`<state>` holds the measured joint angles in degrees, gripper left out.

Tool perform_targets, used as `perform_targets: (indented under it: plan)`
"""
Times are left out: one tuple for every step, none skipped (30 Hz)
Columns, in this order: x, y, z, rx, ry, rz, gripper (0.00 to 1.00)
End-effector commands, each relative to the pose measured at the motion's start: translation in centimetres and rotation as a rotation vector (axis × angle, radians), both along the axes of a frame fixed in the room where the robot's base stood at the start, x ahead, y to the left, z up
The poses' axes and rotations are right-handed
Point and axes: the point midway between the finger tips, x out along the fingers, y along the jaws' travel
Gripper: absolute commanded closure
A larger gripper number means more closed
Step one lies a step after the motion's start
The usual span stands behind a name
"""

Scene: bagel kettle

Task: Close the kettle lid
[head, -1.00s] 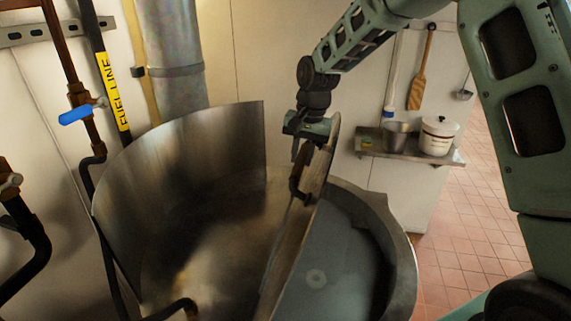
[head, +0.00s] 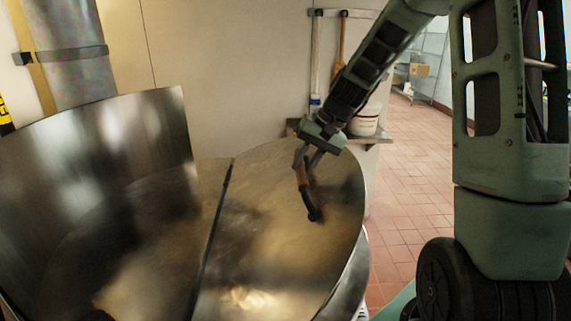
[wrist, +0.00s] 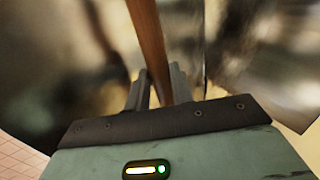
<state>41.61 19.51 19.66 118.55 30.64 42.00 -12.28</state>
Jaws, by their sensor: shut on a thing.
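The kettle (head: 355,285) is a large round steel vessel filling the lower left of the head view. Its hinged half lid (head: 275,235) lies low over the right side, flat or nearly flat; I cannot tell whether its edge touches the rim. A brown bar handle with dark ends (head: 303,180) stands on the lid. My gripper (head: 303,158) is shut on the handle near its far end. In the wrist view, the handle (wrist: 148,35) passes between the two fingers of my gripper (wrist: 158,85), with the shiny lid behind.
A thick pipe (head: 65,45) runs up the left wall. Open tiled floor (head: 410,205) lies to the right.

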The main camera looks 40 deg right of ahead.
Motion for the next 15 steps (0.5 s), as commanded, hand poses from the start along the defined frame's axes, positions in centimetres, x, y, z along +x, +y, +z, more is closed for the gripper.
perform_targets:
  plan:
    - [-0.6,-0.9,-2.3,0.012,-0.005,-0.007,1.0]
    - [-0.8,-1.3,-2.9,0.034,-0.019,-0.011,1.0]
    - [-1.1,-1.8,-3.8,0.061,-0.036,-0.01,1.0]
    - [-1.4,-2.1,-4.4,0.08,-0.048,-0.01,1.0]
    - [-1.6,-2.3,-5.0,0.099,-0.061,-0.01,1.0]
    - [-1.8,-2.7,-5.9,0.124,-0.078,-0.008,1.0]
    - [-2.0,-3.0,-6.5,0.141,-0.091,-0.01,1.0]
    - [-2.1,-3.2,-7.0,0.16,-0.103,-0.008,1.0]
    - [-2.3,-3.6,-7.8,0.183,-0.119,-0.007,1.0]
    - [-2.5,-3.8,-8.4,0.201,-0.131,-0.007,1.0]
    - [-2.6,-4.0,-9.0,0.217,-0.143,-0.007,1.0]
    - [-2.8,-4.2,-9.7,0.239,-0.157,-0.006,1.0]
    - [-2.9,-4.4,-10.2,0.255,-0.168,-0.006,1.0]
    - [-3.0,-4.5,-10.7,0.269,-0.178,-0.006,1.0]
    - [-3.1,-4.7,-11.4,0.289,-0.192,-0.006,1.0]
